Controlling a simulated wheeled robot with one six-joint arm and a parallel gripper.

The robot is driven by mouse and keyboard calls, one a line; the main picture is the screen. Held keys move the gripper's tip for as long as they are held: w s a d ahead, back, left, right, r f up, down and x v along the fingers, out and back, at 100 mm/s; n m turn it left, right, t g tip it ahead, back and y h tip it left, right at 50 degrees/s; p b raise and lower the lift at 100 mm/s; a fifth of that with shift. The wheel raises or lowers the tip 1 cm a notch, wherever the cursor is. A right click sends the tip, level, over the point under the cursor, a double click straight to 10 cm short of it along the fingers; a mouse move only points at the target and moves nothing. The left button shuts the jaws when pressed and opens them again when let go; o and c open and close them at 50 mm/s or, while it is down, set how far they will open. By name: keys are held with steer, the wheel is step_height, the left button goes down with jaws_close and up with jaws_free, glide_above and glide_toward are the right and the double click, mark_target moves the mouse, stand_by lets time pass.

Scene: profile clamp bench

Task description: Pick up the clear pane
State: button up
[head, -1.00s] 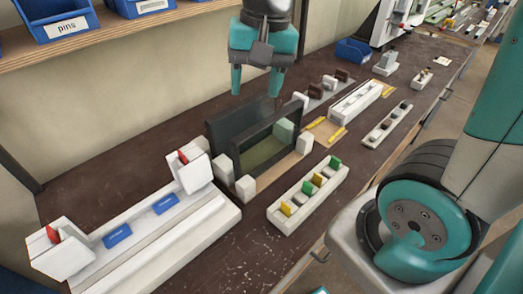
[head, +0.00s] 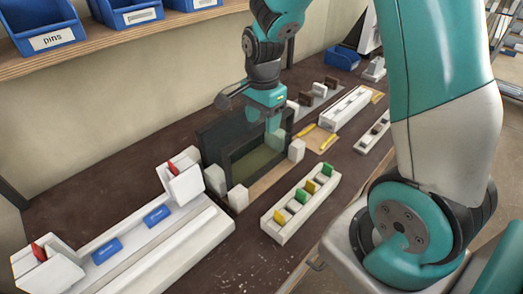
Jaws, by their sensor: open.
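The clear pane (head: 257,163) appears as a greenish see-through area inside an upright dark frame; its own edges are hard to make out. The dark frame (head: 222,176) stands on the bench between white blocks, with a dark panel (head: 222,132) close behind it. My gripper (head: 272,122) points down at the right part of the frame, its fingers reaching about the top edge. The jaws are open. The fingertips are partly hidden, and I cannot tell whether they straddle the pane or touch anything.
White blocks (head: 238,198) flank the frame. A long white clamp fixture (head: 150,250) with red-tipped ends and blue parts lies front left. A white rack (head: 290,222) with green and yellow pieces stands in front. Blue bins (head: 45,28) sit on the shelf.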

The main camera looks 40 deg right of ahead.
mark_target(262, 152)
step_height(262, 152, down, 6)
steer(key=shift+w+a+r+p, duration=0.1)
steer(key=shift+a+r+p, duration=0.1)
steer(key=shift+p, duration=0.55)
steer(key=shift+c, duration=0.4)
jaws_close()
